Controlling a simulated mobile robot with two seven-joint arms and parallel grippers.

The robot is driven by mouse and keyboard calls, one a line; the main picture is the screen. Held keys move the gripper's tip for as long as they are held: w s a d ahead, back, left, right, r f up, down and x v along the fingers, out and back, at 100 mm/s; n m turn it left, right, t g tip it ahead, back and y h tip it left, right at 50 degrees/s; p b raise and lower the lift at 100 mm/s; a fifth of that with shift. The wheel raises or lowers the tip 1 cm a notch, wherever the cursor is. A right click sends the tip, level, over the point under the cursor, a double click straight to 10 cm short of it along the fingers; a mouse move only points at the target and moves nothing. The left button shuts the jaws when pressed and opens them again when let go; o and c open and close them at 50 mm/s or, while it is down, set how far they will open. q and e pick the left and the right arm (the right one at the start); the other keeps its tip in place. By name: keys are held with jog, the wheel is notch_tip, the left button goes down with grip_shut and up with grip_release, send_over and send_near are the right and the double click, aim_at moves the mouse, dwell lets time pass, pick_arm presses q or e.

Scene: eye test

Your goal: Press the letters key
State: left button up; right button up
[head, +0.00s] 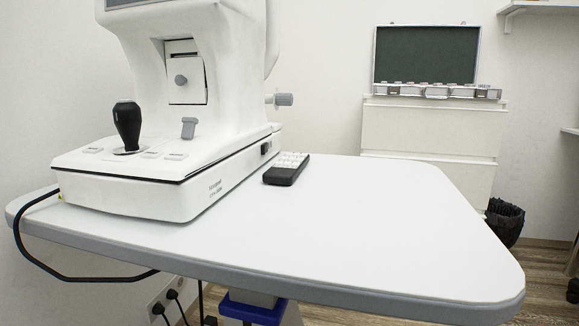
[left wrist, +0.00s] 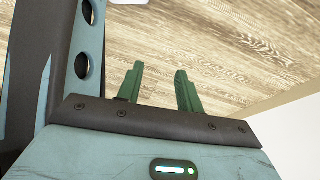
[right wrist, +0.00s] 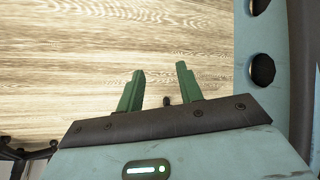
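A black remote with pale keys (head: 287,168) lies on the white table (head: 380,215), just right of a white eye-test machine (head: 190,110). The lettering on its keys is too small to read, so I cannot tell which one is the letters key. My left gripper (left wrist: 158,90) shows in the left wrist view with its two green fingers apart and nothing between them. My right gripper (right wrist: 160,90) shows in the right wrist view, also with fingers apart and empty. Both have wooden floor behind them. Neither gripper shows in the head view.
The machine has a black joystick (head: 127,124) and small buttons on its base. A black cable (head: 70,275) loops off the table's left edge. A white cabinet (head: 430,135) with a dark panel (head: 426,54) stands behind. The table's right half is clear.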

pick_arm(q)
jog(key=shift+s+f, duration=0.1)
jog(key=shift+s, duration=0.2)
pick_arm(e)
jog(key=shift+s+f, duration=0.2)
jog(key=shift+s, duration=0.35)
pick_arm(q)
jog(key=shift+c, duration=0.5)
jog(key=shift+w, duration=0.25)
grip_shut()
jog(key=shift+w, duration=0.1)
pick_arm(e)
jog(key=shift+w, duration=0.65)
jog(key=shift+s+r, duration=0.1)
jog(key=shift+s, duration=0.1)
jog(key=shift+s, duration=0.4)
